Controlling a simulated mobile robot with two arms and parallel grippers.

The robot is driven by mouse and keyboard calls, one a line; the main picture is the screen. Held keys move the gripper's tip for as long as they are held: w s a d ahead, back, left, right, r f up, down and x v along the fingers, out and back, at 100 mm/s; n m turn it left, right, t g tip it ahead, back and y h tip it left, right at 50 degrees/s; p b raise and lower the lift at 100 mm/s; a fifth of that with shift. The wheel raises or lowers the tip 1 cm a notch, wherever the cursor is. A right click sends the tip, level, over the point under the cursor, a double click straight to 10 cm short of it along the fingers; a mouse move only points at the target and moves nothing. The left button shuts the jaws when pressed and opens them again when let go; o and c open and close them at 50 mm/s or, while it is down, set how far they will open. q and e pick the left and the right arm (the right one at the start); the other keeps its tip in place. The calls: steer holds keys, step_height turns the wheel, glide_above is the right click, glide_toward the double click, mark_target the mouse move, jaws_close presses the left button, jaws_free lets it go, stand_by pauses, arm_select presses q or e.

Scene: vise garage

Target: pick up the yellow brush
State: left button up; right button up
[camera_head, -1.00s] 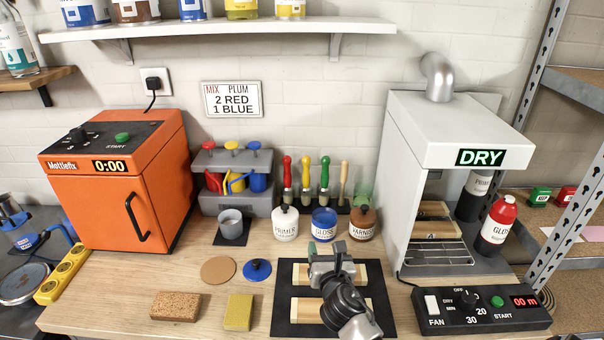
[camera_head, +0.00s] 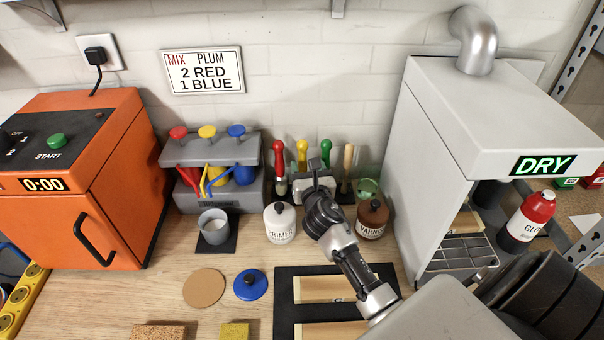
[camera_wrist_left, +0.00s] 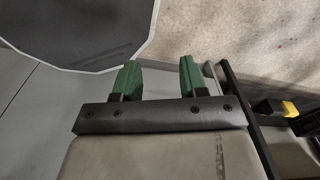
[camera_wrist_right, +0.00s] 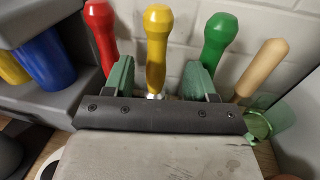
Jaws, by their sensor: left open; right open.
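The yellow brush (camera_head: 302,152) stands upright at the back of the bench, between the red brush (camera_head: 279,160) and a green brush (camera_head: 326,155). My right gripper (camera_head: 317,170) is right in front of the brushes. In the right wrist view the yellow handle (camera_wrist_right: 157,45) stands between the two open green fingers (camera_wrist_right: 160,78), with a gap on each side. The red handle (camera_wrist_right: 100,35) is close to the left finger and the green handle (camera_wrist_right: 217,40) is just behind the right finger. My left gripper (camera_wrist_left: 157,78) is open and empty, away from the bench.
A wooden-handled brush (camera_head: 347,165) and a green jar (camera_head: 367,188) stand to the right. Primer (camera_head: 280,224) and varnish (camera_head: 372,220) jars stand in front. The grey paint dispenser (camera_head: 212,150) is left and the drying cabinet (camera_head: 425,120) right.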

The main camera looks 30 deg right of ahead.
mark_target(301, 153)
steer(key=shift+p+x, duration=0.3)
steer(key=shift+x, duration=2.9)
steer(key=shift+a, duration=0.15)
steer(key=c, duration=1)
